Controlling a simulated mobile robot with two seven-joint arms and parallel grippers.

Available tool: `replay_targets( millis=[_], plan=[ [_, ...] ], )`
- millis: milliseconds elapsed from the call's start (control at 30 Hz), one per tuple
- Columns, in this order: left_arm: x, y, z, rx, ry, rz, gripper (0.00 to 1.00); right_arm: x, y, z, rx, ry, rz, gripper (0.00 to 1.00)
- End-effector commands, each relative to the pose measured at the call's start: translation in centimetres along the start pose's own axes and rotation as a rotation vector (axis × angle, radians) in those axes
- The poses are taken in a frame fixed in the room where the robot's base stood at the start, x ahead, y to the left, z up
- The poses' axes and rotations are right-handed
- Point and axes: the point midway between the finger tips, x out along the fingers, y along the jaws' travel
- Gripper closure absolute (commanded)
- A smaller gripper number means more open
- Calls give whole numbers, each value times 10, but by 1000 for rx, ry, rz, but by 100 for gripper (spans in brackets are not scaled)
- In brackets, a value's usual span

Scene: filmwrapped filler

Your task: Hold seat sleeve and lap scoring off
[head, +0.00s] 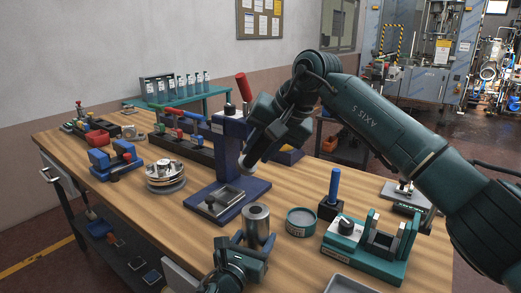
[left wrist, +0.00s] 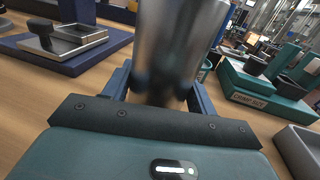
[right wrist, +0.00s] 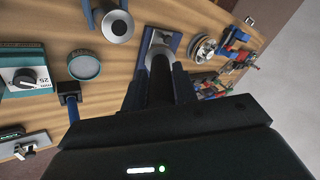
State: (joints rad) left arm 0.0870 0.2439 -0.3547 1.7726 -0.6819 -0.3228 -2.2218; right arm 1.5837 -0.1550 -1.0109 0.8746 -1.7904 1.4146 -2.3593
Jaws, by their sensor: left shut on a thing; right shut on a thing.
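The seat sleeve is a silver metal cylinder (head: 257,222) with a hole in its top, upright near the table's front. It also fills the middle of the left wrist view (left wrist: 180,50), and its top shows in the right wrist view (right wrist: 118,27). My left gripper (head: 250,243) is shut around its lower part. My right gripper (head: 256,140) is higher and farther back, by the blue press stand. It is shut on a dark rod-like tool (right wrist: 160,85) with a pale tip (head: 247,161), held above the table and apart from the sleeve. Scoring inside the sleeve cannot be seen.
A blue stand (head: 229,150) with a red handle is behind the sleeve. A round green tin (head: 300,222), a blue-handled tool (head: 334,185) in a black block and a green fixture (head: 370,245) are to the right. Stacked metal discs (head: 165,173) are left.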

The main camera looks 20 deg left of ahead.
Motion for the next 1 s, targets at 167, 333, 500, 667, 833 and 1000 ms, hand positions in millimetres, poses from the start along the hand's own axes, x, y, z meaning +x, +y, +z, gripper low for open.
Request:
replay_targets(
  millis=[167, 333, 500, 667, 833, 1000],
  plan=[
    [0, 0, 0, 0, 0, 0, 71, 0, 0, 0, 0, 1, -1, 94],
    [0, 0, 0, 0, 0, 0, 32, 0, 0, 0, 0, 1, -1, 94],
    [0, 0, 0, 0, 0, 0, 18, 0, 0, 0, 0, 1, -1, 94],
    [0, 0, 0, 0, 0, 0, 17, 0, 0, 0, 0, 1, -1, 94],
    [-5, 0, 0, 1, 0, 0, 17, 0, 0, 0, 0, 1, -1, 94],
    [-32, 0, -1, 1, 2, -1, 17, 0, 0, 0, 0, 1, -1, 94]
  ],
)
